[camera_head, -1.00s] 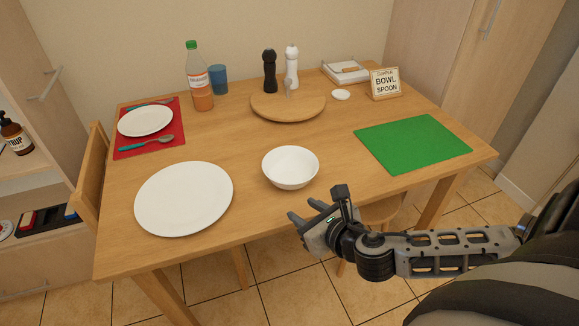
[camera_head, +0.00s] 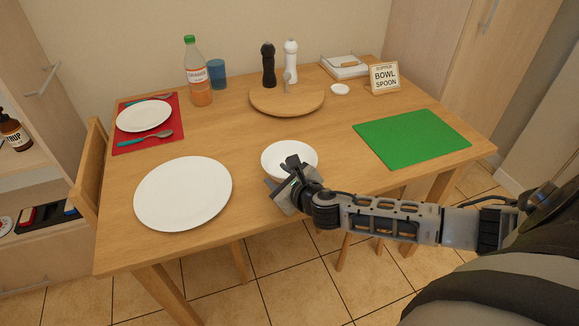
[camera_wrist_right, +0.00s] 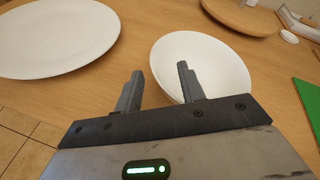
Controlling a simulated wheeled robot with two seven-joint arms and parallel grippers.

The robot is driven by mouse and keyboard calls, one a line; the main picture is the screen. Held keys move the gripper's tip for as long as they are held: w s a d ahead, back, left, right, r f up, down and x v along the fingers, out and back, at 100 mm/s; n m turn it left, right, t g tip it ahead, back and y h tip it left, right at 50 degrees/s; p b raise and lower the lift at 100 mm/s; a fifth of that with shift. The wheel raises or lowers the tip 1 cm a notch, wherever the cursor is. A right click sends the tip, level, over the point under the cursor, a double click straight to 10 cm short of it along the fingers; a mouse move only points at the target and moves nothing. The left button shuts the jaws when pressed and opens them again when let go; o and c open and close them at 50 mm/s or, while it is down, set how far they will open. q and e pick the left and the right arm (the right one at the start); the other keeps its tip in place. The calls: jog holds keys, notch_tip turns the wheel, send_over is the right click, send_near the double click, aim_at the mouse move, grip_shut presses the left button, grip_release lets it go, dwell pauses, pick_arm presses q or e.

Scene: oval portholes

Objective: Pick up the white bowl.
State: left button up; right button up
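The white bowl (camera_head: 288,153) stands upright and empty on the wooden table, near its front edge. In the head view my right gripper (camera_head: 283,184) is at the bowl's near side and covers part of it. In the right wrist view the bowl (camera_wrist_right: 215,62) lies ahead and to the right of the gripper. My left gripper is not in view.
A large white plate (camera_head: 184,193) lies left of the bowl. A green mat (camera_head: 411,139) lies to the right. A round wooden board (camera_head: 287,99) with two mills, a bottle (camera_head: 198,80) and a sign (camera_head: 384,78) stand farther back. Table between bowl and mat is bare.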

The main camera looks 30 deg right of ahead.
aim_at(272, 174)
jog(key=x, duration=0.3)
jog(key=shift+w+a+f, duration=0.1)
jog(key=shift+w+a, duration=0.05)
jog(key=shift+w, duration=0.1)
grip_shut()
